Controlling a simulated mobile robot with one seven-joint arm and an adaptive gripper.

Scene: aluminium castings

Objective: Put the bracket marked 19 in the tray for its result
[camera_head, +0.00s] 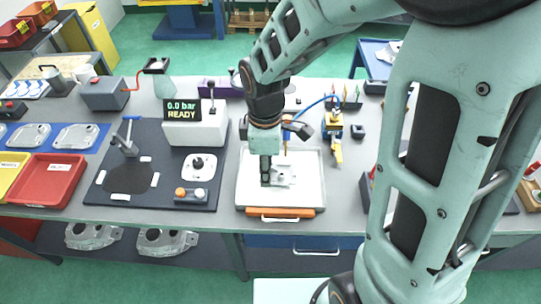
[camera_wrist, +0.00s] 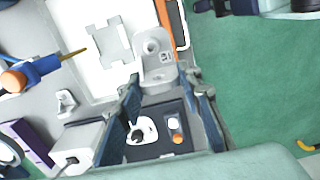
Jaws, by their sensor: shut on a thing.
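My gripper (camera_head: 265,180) points down over a white drawer-like tray (camera_head: 309,196) with an orange front handle. In the wrist view its two fingers (camera_wrist: 162,88) stand on either side of a grey bracket (camera_wrist: 156,62) and are shut on it. The bracket has a round boss and a small dark mark; I cannot read the number for sure. The white tray also shows in the wrist view, with a grey cut-out shape in its surface. A red tray (camera_head: 45,183) and a yellow tray (camera_head: 9,178) sit at the left front of the bench; their labels are too small to read.
A dark test plate (camera_head: 110,195) carries a clamp, a white pad and an orange button box (camera_head: 194,195). The display (camera_head: 182,110) reads "0.0 bar READY". Flat castings (camera_head: 75,136) lie on a blue mat at left. A yellow-and-blue tool (camera_head: 336,150) stands right of the white tray.

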